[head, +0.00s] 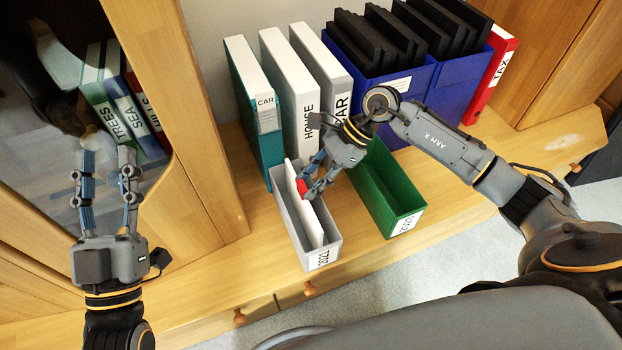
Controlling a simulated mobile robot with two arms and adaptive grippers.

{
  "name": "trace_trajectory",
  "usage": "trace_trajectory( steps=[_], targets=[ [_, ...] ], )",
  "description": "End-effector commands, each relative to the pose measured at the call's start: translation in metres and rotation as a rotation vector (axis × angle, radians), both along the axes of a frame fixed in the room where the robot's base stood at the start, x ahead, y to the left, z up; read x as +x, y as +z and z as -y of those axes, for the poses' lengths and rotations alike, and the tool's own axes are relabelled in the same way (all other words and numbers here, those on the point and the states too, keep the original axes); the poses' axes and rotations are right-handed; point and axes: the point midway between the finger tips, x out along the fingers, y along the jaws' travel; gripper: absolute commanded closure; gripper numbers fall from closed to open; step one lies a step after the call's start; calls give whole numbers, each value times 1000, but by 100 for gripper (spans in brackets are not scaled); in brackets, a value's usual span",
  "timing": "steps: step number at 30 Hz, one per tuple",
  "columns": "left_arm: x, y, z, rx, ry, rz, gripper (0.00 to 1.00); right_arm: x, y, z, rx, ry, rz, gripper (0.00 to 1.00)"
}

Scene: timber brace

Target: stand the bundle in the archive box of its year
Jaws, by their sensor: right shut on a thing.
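The bundle (309,218) is a thin white slab with a red patch (302,187) near its upper end. It stands roughly upright within the grey archive box (323,257), whose front label seems to read 2021. Whether it touches the box floor is hidden. My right gripper (307,189) is shut on the bundle at the red patch, at its far upper end. A green archive box (403,207) stands to the right; its label is too small to read surely. My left gripper (108,155) is open and empty at the left, apart from the boxes.
Binders labelled CAR (252,95) and HOUSE (290,95) and a grey binder (330,80) stand behind the boxes. Blue holders (395,100) with black folders and a red TAX binder (490,75) stand right. A wooden cabinet post (185,110) rises between my arms.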

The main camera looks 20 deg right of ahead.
Motion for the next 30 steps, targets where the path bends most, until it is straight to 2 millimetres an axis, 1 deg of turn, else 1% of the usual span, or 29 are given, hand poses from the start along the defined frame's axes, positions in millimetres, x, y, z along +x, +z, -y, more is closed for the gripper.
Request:
trace_trajectory(
  steps=[6, 7, 8, 9, 11, 17, 18, 21, 30],
  targets=[
    [0, 0, 0, 0, 0, 1, 60, 0, 1, 0, 1, 0, 1, 100],
    [0, 0, 0, 0, 0, 1, 60, 0, 1, 0, 1, 0, 1, 65],
    [0, 0, 0, 0, 0, 1, 60, 0, 1, 0, 1, 0, 1, 59],
    [0, 0, 0, 0, 0, 1, 60, 0, 1, 0, 1, 0, 1, 51],
    [0, 0, 0, 0, 0, 1, 60, 0, 1, 0, 1, 0, 1, 40],
    [0, 0, 0, 0, 0, 1, 60, 0, 0, 0, 0, -1, 1, 40],
    [0, 0, 0, 0, 0, 1, 60, 0, 0, 0, -1, 0, 0, 36],
    [0, 0, 0, 0, 0, 0, 60, 0, 0, 0, -1, 0, 0, 18],
    [0, 0, 0, 0, 0, 0, 60, 0, 0, 0, 0, 0, 0, 18]
  ],
)
